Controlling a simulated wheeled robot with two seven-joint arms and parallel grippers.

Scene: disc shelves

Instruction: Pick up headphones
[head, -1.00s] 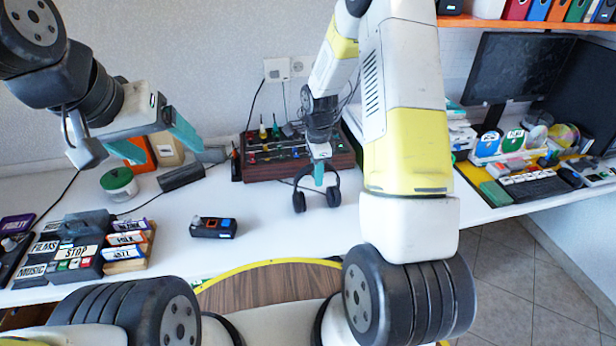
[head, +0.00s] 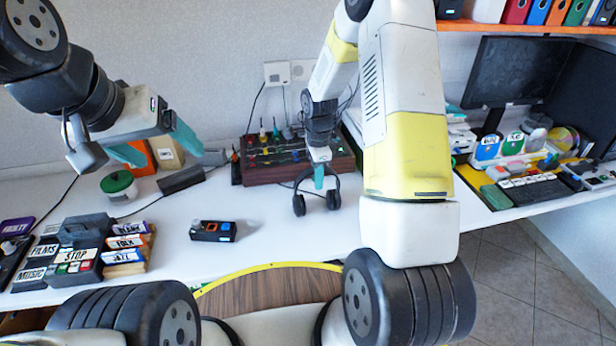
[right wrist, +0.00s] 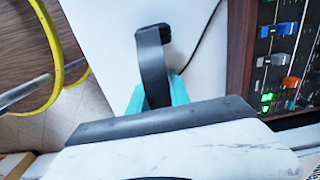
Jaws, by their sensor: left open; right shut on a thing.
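The black headphones (head: 333,198) are in the middle of the head view, in front of the wooden mixer box, band up and ear cups down. My right gripper (head: 319,178) is shut on the headband from above, its teal fingers around it. In the right wrist view the headphones (right wrist: 153,62) stick out from between the teal fingertips (right wrist: 158,95). I cannot tell whether the ear cups touch the table. My left gripper (head: 158,146) is open and empty, above the back left of the white table, away from the headphones.
The mixer box (head: 290,168) with knobs and sliders stands right behind the headphones. A small black device (head: 212,231) lies left of them. A black player with a STOP label (head: 77,258) and labelled cassettes (head: 128,245) are at far left. The table (head: 270,225) between is clear.

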